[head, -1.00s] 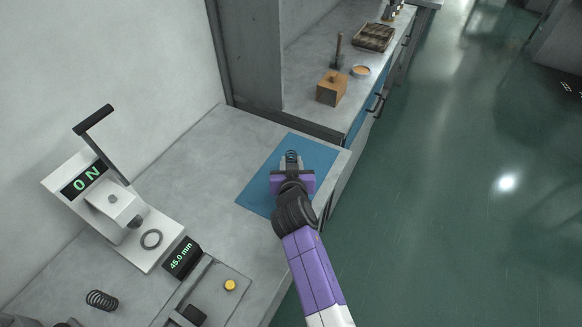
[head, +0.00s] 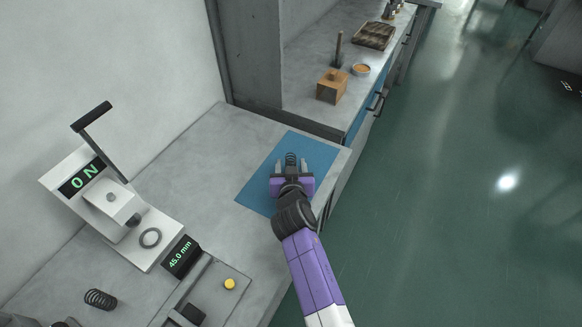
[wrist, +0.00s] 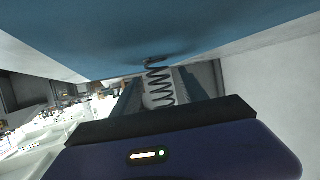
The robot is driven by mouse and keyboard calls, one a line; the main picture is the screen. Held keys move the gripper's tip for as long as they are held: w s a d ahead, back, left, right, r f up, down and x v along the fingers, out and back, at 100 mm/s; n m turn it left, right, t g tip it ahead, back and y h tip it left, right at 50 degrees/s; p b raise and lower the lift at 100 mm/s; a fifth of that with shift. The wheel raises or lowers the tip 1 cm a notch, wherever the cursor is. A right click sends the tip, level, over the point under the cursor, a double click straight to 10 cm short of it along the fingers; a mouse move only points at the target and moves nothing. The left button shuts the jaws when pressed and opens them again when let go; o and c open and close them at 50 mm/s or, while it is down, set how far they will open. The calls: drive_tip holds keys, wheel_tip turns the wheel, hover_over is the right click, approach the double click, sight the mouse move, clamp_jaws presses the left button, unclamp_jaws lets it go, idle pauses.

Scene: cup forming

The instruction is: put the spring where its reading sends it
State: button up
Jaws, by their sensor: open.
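A dark coil spring (head: 291,158) stands on the blue mat (head: 258,190) on the grey bench. My gripper (head: 291,168) is low over the mat with its jaws open, one finger on each side of the spring. In the wrist view the spring (wrist: 158,85) shows between the two fingers (wrist: 160,92), with gaps beside it. A second dark spring (head: 100,299) lies at the lower left of the bench. The white press tester (head: 150,250) shows 0 N on its display (head: 82,180). A small black display (head: 181,257) reads 45.0 mm.
A grey ring (head: 150,238) lies on the tester's base. A yellow button (head: 230,284) sits on a grey panel at the front. Behind a low step, a wooden box (head: 332,87), an orange-filled dish (head: 361,70) and a dark tray (head: 373,36) stand on another counter. The bench left of the mat is clear.

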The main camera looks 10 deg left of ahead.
drive_tip(key=shift+r, duration=0.2)
drive_tip(key=v, duration=1.2)
drive_tip(key=s+d+f, duration=0.3)
drive_tip(key=s+d, duration=0.6)
drive_tip(key=s+d+f, duration=0.3)
drive_tip(key=s+d, duration=0.6)
drive_tip(key=s+d+r+m+h, duration=0.1)
drive_tip(key=s+d+r, duration=0.3)
drive_tip(key=s+r, duration=0.3)
drive_tip(key=s+d+r+m+t+h, duration=0.1)
drive_tip(key=s+d+r, duration=0.3)
drive_tip(key=s+r, duration=0.4)
drive_tip(key=s, duration=0.7)
drive_tip(key=shift+r+t, duration=0.25)
drive_tip(key=shift+t, duration=0.05)
drive_tip(key=shift+d, duration=0.1)
